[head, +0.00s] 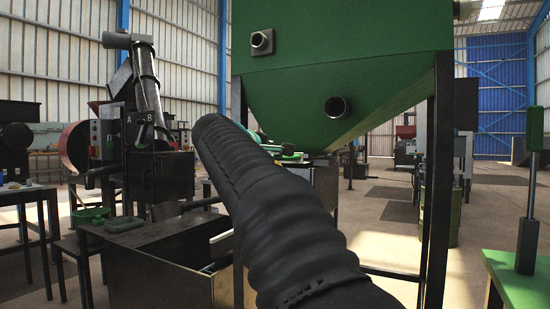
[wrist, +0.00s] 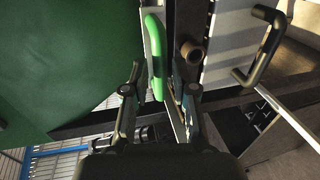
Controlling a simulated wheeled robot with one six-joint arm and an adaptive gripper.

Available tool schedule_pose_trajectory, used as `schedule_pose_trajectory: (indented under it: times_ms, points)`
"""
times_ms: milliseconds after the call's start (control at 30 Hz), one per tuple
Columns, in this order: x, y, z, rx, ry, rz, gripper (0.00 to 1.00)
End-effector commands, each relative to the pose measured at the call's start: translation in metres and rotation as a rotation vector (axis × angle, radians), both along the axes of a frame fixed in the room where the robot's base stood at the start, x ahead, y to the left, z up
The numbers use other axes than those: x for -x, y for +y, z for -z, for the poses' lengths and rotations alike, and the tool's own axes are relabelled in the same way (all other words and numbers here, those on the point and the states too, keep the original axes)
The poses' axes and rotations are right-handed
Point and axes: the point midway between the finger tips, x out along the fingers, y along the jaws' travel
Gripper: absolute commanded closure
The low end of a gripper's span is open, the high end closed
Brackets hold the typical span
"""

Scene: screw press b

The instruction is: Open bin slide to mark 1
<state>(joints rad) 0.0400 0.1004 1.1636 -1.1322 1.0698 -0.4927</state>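The green bin (head: 345,65), a large hopper with a sloped lower part, stands behind my arm in the head view. It fills the left of the wrist view (wrist: 70,60). A bright green bar handle (wrist: 155,55), apparently the bin slide's, lies along a pale strip in the wrist view. My gripper (wrist: 160,88) is open, with its fingers apart on either side of the handle's lower end. I cannot tell whether a finger touches it. I cannot read any mark.
In the wrist view a dark bracket handle (wrist: 262,48) and a round brown knob (wrist: 192,52) lie right of the green handle.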

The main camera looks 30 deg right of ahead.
Motion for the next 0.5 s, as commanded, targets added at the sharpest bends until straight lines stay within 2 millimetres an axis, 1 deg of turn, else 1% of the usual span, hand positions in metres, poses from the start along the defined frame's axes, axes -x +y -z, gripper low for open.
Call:
schedule_pose_trajectory:
  times_ms: [300, 500]
  points:
    - [0.033, 0.051, -0.013, -0.002, -0.001, -0.004, 0.73]
    - [0.05, 0.077, -0.019, -0.001, 0.0, -0.003, 0.73]
